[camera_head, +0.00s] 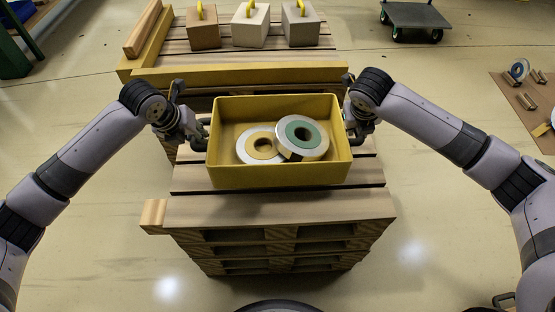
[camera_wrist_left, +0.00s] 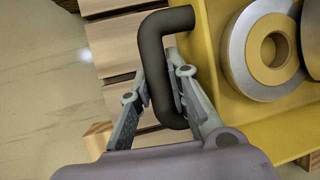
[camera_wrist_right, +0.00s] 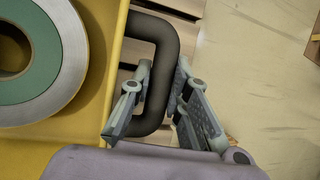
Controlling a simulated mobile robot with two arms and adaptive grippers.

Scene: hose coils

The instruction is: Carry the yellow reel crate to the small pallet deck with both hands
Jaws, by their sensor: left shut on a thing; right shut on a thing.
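The yellow reel crate (camera_head: 280,177) is over the slats of a wooden pallet stack, in the middle of the head view. It looks level; I cannot tell whether it touches the slats. Inside lie a reel with a yellow centre (camera_head: 252,146) and one with a green centre (camera_head: 316,150), the green one leaning on the other. My left gripper (camera_head: 198,134) is shut on the dark left handle (camera_wrist_left: 153,52), at the crate's left side. My right gripper (camera_head: 358,129) is shut on the dark right handle (camera_wrist_right: 164,48), at its right side.
The pallet stack (camera_head: 290,214) has bare slats in front of the crate. Behind it, another wooden deck (camera_head: 172,47) carries several boxes with yellow handles (camera_head: 250,28). A wheeled cart (camera_head: 415,15) stands at the back right. A mat with small parts (camera_head: 510,87) lies far right.

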